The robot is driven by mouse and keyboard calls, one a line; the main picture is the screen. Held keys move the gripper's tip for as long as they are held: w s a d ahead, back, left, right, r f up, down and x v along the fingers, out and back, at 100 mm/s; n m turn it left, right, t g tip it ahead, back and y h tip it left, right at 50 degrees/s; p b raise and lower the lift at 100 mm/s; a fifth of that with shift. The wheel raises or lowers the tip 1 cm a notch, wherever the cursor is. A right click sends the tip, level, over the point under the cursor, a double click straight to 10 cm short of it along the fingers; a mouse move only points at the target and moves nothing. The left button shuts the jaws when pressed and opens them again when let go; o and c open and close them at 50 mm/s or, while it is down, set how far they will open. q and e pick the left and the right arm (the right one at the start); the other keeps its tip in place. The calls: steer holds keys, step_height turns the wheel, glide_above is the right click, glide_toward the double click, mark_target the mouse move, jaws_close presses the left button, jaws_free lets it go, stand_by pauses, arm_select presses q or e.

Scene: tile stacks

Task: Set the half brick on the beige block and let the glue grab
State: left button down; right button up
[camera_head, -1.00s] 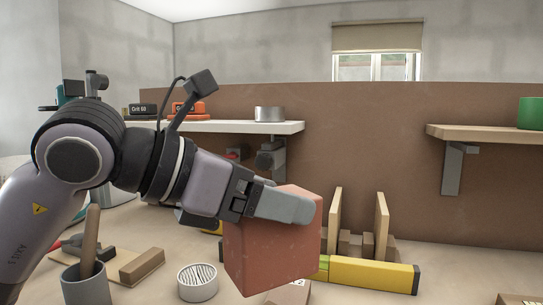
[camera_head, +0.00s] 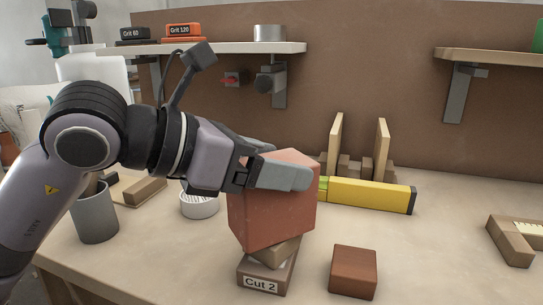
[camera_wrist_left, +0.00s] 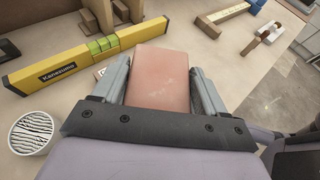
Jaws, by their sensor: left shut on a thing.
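The half brick (camera_head: 270,212) is a reddish block held between the fingers of my left gripper (camera_head: 283,172). In the left wrist view the brick (camera_wrist_left: 158,75) sits between both fingers. The beige block (camera_head: 276,253) shows directly below the brick, turned at an angle and partly hidden by it. I cannot tell whether the brick touches it. The beige block rests on a wooden block labelled "Cut 2" (camera_head: 263,275). My right gripper is not in view.
A smaller red-brown block (camera_head: 354,271) stands right of the stack. A yellow level (camera_head: 370,194) lies behind, before upright wooden pieces (camera_head: 381,148). A grey cup (camera_head: 95,215) and a round white tin (camera_head: 199,204) stand left. The bench at right front is mostly clear.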

arm_select(q)
steer(key=shift+c, duration=0.2)
jaws_free()
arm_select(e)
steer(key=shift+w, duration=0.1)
arm_select(q)
steer(key=shift+r, duration=0.1)
steer(key=p+v, duration=0.1)
steer(key=v, duration=1.1)
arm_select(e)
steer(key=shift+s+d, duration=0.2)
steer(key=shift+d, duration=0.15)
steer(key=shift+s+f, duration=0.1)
